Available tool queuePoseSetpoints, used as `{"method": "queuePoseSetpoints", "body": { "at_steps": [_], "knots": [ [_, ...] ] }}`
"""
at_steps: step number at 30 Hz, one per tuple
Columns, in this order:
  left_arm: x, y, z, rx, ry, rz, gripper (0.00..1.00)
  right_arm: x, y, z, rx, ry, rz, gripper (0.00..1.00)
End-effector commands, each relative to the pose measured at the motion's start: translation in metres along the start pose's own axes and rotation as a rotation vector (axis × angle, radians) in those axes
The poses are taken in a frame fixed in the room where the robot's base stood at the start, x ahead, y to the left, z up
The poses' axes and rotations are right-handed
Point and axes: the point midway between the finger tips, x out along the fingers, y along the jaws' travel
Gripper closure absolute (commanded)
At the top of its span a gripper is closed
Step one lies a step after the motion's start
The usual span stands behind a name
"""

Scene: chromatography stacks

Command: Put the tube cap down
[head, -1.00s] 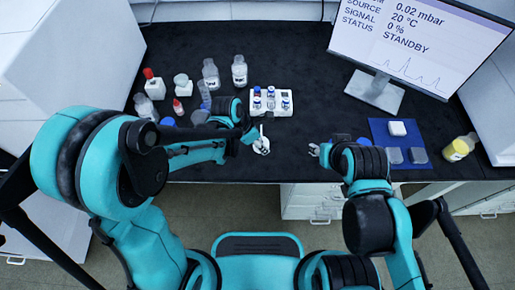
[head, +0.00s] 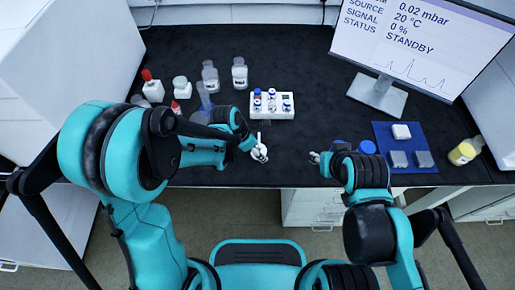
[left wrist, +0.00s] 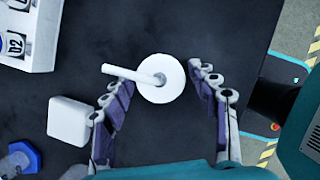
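A white round piece with a thin stem, which looks like the tube cap (left wrist: 172,85), lies between the fingers of my left gripper (left wrist: 163,80) in the left wrist view. Narrow dark gaps show between its rim and the fingertips, so the gripper looks open around it. In the head view the cap (head: 260,154) is at the left gripper's tip, over the black bench near its front edge. Whether it touches the bench is not clear. My right gripper (head: 314,157) is to the right, above the front edge; its small fingers are too blurred to read.
A white rack (head: 287,113) with several vials stands just behind the left gripper. Bottles, including one red-capped (head: 153,89), stand back left. A blue mat (head: 413,166) with small boxes, a monitor (head: 420,45) and a yellow jar (head: 462,153) are on the right. Black bench lies clear between the grippers.

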Motion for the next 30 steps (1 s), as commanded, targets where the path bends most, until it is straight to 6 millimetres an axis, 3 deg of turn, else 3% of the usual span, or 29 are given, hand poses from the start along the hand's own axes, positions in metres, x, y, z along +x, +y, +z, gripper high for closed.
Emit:
{"method": "queuePoseSetpoints", "body": {
  "at_steps": [11, 14, 24, 30],
  "knots": [
    [-0.004, 0.000, 0.002, 0.000, 0.000, 0.000, 0.33, -0.004, 0.000, -0.003, 0.000, 0.000, 0.000, 0.60],
    [-0.018, 0.000, 0.002, -0.002, 0.000, 0.001, 0.33, -0.009, 0.000, -0.007, 0.000, 0.000, 0.000, 0.60],
    [-0.093, 0.000, 0.003, -0.002, 0.000, 0.000, 0.33, -0.037, 0.000, -0.026, 0.000, 0.000, 0.000, 0.60],
    [-0.119, 0.000, 0.002, -0.001, 0.000, 0.000, 0.33, -0.044, 0.000, -0.032, 0.000, 0.000, 0.000, 0.60]
  ]
}}
